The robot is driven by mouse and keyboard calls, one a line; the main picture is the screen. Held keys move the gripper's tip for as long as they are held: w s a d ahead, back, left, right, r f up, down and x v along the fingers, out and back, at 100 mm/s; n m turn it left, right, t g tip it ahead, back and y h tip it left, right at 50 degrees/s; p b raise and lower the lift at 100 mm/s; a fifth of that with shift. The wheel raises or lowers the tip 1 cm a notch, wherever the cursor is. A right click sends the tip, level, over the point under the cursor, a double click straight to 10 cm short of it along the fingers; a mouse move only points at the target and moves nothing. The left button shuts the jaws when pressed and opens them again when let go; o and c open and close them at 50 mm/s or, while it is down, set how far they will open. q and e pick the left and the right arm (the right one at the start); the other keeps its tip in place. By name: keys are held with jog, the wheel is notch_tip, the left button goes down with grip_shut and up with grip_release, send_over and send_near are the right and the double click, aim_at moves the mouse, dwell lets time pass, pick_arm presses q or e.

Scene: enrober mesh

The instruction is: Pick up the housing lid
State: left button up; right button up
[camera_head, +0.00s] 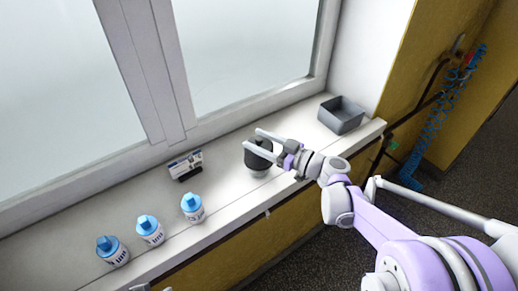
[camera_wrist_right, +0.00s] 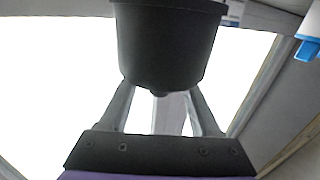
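The housing lid appears to be the black, cup-shaped piece (camera_head: 257,159) on the sill, above a paler base (camera_head: 261,173). In the wrist view the black piece (camera_wrist_right: 168,45) fills the top middle, with a small knob at its lower end. My right gripper (camera_head: 252,139) reaches in from the right, its two fingers apart over the upper part of the black piece. In the wrist view the black piece hides the fingertips, and I see no clear contact. Small pale bits at the bottom edge (camera_head: 140,288) may be my left gripper, mostly cut off.
Several things share the sill: three white bottles with blue caps (camera_head: 150,231), a small white and black device (camera_head: 185,165), and a grey open bin (camera_head: 341,115) at the right. The window stands behind. A blue coiled hose (camera_head: 433,125) hangs at the far right.

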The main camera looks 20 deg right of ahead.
grip_shut()
jog(key=shift+r, duration=0.1)
